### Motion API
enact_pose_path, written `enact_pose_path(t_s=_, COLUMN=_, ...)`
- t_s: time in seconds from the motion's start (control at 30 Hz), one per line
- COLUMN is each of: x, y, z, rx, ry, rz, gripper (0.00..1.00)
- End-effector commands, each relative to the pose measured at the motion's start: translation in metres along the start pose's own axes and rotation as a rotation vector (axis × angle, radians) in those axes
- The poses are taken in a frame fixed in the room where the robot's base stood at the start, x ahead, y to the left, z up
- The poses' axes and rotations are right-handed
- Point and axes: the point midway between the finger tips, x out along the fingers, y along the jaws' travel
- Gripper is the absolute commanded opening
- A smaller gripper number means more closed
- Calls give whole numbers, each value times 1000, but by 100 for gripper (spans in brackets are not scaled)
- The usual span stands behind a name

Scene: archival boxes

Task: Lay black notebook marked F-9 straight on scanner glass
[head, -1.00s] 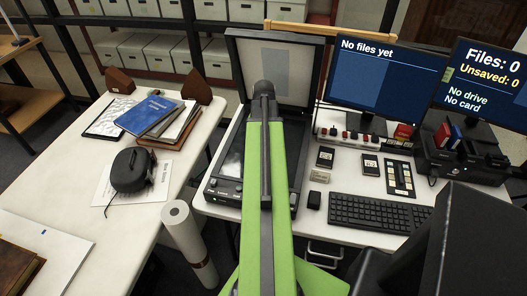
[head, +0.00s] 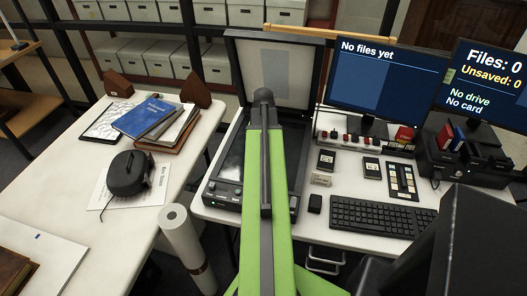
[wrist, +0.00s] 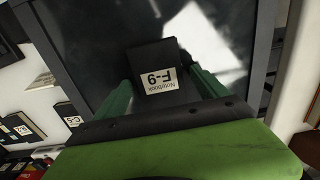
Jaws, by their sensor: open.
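The black notebook marked F-9 (wrist: 152,58) shows in the wrist view over the dark scanner glass (wrist: 90,40), its white label facing up. It looks roughly in line with the glass, but I cannot tell its exact angle or whether it lies flat on it. My gripper (wrist: 158,76) is open, with a green finger on each side of the notebook. I cannot tell whether the fingers touch it. In the head view the scanner (head: 226,190) stands with its lid (head: 298,76) raised. My arm hides the gripper and notebook there.
Right of the scanner are small black labelled items (head: 326,160), a keyboard (head: 382,216) and a monitor (head: 385,85). On the left table are a blue book (head: 146,118), wooden blocks (head: 117,83) and a black device (head: 133,174). A paper roll (head: 187,245) stands between the tables.

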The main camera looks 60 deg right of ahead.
Motion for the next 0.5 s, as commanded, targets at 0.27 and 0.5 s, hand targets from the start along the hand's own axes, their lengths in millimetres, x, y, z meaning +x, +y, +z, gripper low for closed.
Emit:
enact_pose_path(t_s=0.27, x=-34, y=0, z=0, rx=0, ry=0, rz=0, gripper=83)
enact_pose_path(t_s=0.5, x=-89, y=0, z=0, rx=-1, ry=0, rz=0, gripper=83)
